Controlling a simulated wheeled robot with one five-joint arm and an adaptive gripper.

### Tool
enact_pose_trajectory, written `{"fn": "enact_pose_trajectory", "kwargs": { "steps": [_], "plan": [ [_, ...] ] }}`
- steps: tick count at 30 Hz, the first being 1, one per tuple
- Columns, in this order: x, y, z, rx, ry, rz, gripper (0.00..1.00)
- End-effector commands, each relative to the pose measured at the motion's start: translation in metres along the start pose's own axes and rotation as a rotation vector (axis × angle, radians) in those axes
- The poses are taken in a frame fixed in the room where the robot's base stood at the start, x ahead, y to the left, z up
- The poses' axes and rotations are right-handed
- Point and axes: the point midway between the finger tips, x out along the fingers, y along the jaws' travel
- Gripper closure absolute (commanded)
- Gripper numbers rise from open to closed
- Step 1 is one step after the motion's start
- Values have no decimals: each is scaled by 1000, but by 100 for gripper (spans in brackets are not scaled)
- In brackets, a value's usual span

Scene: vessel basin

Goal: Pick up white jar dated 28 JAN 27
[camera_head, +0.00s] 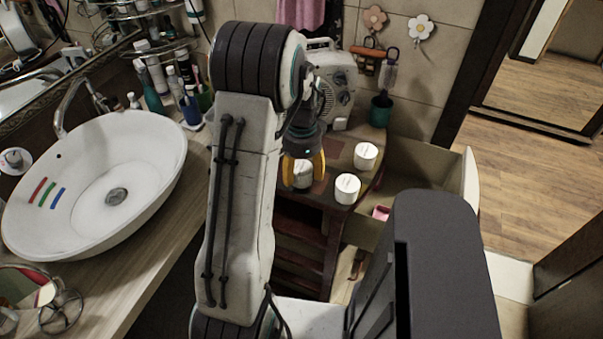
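Three white jars stand on the small dark red-brown stand in the camera_head view. One jar (302,181) is at the left, partly hidden by my gripper. A second jar (347,189) is to the right and nearer, and a third jar (365,156) is farther back. Their dates are too small to read. My gripper (303,174) points down over the left jar, with its yellow fingers on either side of it. Whether the fingers touch the jar is not clear.
The stand's top (338,150) also holds a white appliance (338,85) at the back. An open drawer (420,178) sticks out at the right. A white basin (95,180) and several bottles are at the left.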

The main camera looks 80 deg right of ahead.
Motion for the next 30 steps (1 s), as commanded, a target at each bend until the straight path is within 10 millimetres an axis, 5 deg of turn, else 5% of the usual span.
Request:
{"fn": "enact_pose_trajectory", "kwargs": {
  "steps": [13,23,30],
  "plan": [
    [0,0,0,0,0,0,81],
    [-3,0,0,0,1,-1,81],
    [-22,-1,0,0,2,-5,81]
  ]
}}
